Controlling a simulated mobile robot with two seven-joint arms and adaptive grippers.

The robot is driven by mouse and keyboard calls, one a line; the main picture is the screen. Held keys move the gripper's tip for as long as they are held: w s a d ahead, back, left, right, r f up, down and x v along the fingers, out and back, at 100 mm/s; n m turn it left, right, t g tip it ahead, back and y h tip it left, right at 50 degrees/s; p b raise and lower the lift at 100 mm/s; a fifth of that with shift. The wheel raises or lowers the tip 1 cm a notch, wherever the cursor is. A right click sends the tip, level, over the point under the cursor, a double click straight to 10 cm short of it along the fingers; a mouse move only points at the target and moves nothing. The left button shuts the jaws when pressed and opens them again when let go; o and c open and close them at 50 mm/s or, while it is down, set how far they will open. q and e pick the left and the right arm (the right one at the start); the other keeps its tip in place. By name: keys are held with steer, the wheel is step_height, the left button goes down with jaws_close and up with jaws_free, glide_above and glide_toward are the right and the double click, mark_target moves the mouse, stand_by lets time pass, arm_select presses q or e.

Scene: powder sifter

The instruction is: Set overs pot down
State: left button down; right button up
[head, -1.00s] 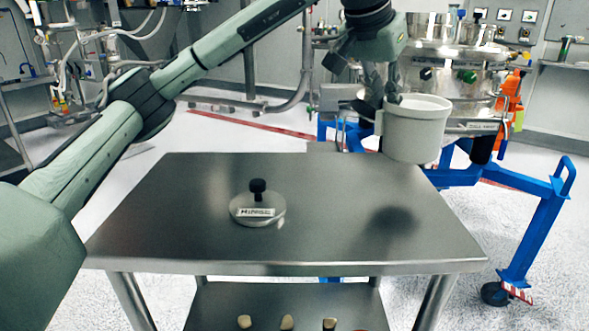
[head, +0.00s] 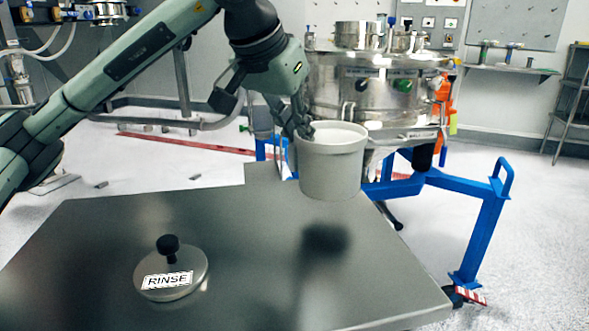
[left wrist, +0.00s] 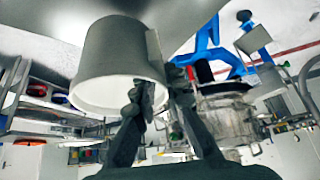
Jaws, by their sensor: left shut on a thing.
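The overs pot (head: 331,165) is a light grey, open-topped pot, held upright in the air above the back right part of the steel table (head: 236,285). A dark shadow lies on the table top below it, apart from the pot. My right gripper is not in view.
A round metal lid (head: 190,279) with a black knob and a RINSE label lies on the table's left part. The steel sifter (head: 375,90) on a blue wheeled frame (head: 480,225) stands behind the table. The table's middle and right are clear.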

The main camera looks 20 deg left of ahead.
mark_target(298, 163)
arm_select(q)
steer(key=shift+s+d+f, duration=0.4)
steer(key=shift+s+f, duration=0.1)
steer(key=shift+s, duration=0.25)
steer(key=shift+s+f, duration=0.1)
steer(key=shift+f, duration=0.15)
step_height(298, 163, down, 3)
steer(key=shift+f, duration=0.3)
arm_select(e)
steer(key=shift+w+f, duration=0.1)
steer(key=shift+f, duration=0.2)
arm_select(q)
steer(key=shift+f, duration=0.1)
steer(key=c, duration=1.6)
jaws_free()
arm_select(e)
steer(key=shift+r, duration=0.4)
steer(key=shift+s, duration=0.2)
